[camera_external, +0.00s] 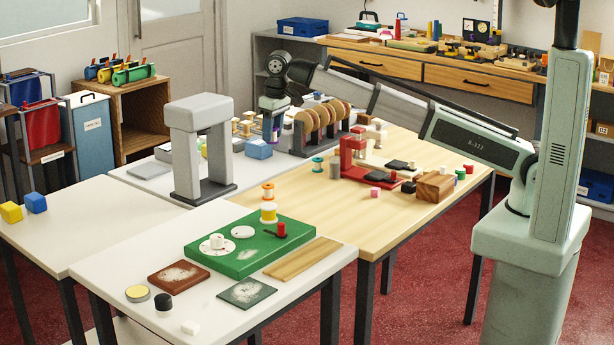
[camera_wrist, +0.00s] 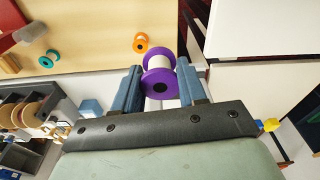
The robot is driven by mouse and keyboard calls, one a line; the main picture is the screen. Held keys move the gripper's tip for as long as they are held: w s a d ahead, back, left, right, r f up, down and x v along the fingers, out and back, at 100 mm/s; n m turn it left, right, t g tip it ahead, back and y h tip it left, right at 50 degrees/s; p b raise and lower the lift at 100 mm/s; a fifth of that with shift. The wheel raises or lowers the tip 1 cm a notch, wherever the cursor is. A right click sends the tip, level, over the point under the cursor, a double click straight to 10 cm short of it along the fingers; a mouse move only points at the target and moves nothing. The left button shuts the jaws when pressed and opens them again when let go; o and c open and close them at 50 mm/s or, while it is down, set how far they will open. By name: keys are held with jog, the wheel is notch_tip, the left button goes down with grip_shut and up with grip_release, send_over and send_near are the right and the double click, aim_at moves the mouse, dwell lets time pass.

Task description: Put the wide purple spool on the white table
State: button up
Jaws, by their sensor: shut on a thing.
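The wide purple spool (camera_wrist: 158,62) has purple flanges and a pale middle. In the wrist view it sits between the two blue-grey fingers of my gripper (camera_wrist: 158,86), which is shut on it. In the external view my gripper (camera_external: 272,118) hangs beyond the grey arch, near the back of the tables; the spool is too small there to make out clearly. White tabletop shows at the left (camera_external: 70,225) and front (camera_external: 330,252) in the external view. A white surface (camera_wrist: 255,40) also lies to the right of the spool in the wrist view.
The grey arch (camera_external: 200,112) stands tall between the left table and my gripper. A green board (camera_external: 225,262) with small spools and parts fills much of the front table. The wooden table (camera_external: 375,225) holds a red stand (camera_external: 352,160). The left table is largely clear.

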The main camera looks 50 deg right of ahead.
jog(key=s+a+f, duration=0.1)
jog(key=s+a, duration=0.2)
jog(key=a, duration=1.1)
jog(key=s+a, duration=0.2)
jog(key=a, duration=1.3)
jog(key=shift+n, duration=0.4)
jog(key=shift+w+d+f, duration=0.1)
jog(key=shift+d+f, duration=0.05)
jog(key=shift+f, duration=2.35)
jog(key=shift+s+d+f, duration=0.1)
jog(key=shift+d+f, duration=0.1)
jog(key=shift+f, duration=2.35)
jog(key=shift+w+d+f, duration=0.1)
jog(key=shift+d+f, duration=0.05)
jog(key=shift+f, duration=2.35)
jog(key=shift+f, duration=0.1)
jog(key=o, duration=1.1)
notch_tip(320, 180, up, 12)
jog(key=s, duration=0.1)
jog(key=shift+s+d, duration=0.15)
jog(key=shift+s, duration=0.1)
